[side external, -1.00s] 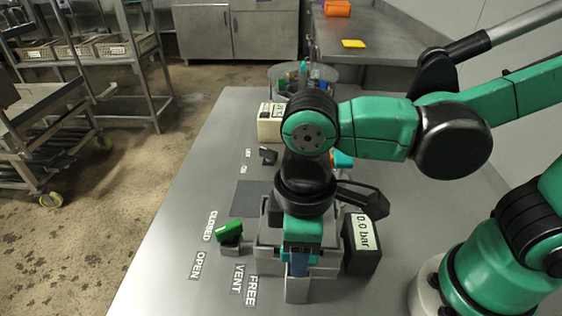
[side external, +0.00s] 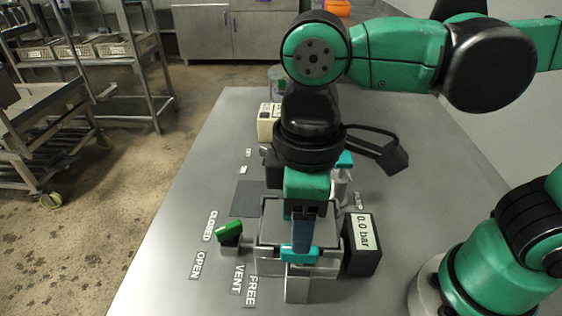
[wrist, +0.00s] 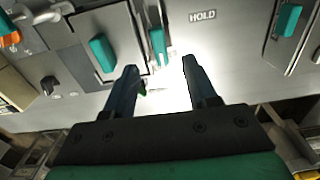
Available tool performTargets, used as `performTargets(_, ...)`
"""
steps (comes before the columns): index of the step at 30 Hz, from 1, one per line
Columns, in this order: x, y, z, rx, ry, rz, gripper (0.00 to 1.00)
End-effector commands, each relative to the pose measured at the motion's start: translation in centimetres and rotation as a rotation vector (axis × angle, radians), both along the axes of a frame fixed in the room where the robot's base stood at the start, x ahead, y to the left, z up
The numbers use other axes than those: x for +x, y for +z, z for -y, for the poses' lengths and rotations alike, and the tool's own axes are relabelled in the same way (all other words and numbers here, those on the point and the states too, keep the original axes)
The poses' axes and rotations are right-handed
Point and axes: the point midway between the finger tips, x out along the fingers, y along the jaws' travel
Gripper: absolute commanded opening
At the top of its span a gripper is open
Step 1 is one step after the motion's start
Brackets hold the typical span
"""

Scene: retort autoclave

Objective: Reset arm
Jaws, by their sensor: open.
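My gripper (side external: 303,240) points down above the grey autoclave box (side external: 268,228) on the metal table. In the wrist view its two dark fingers (wrist: 160,68) are apart, with nothing between them. A teal handle (side external: 300,255) shows at the front of the box, below the fingers in the picture; I cannot tell the exact gap. A green lever (side external: 229,232) sits left of the box, beside the CLOSED and OPEN labels. A dark gauge block (side external: 363,240) reading 0.0 bar stands at the right. My wrist hides part of the box and what lies behind it.
The table (side external: 180,270) is clear at the front left. A beige display box (side external: 267,125) stands farther back, partly behind my arm. The wrist view shows teal handles (wrist: 102,52), a HOLD label (wrist: 202,15) and a black knob (wrist: 48,85). Racks with baskets stand off the table at left.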

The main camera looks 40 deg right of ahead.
Motion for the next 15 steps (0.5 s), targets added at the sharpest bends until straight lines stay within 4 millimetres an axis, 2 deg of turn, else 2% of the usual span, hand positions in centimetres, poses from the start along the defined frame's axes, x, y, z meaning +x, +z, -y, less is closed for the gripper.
performTargets(10,0.3,0.0,0.4,0.010,-0.023,0.012,0.51)
performTargets(13,1.8,-0.5,2.1,0.055,-0.126,0.074,0.51)
performTargets(15,3.3,-0.9,4.1,0.103,-0.243,0.154,0.51)
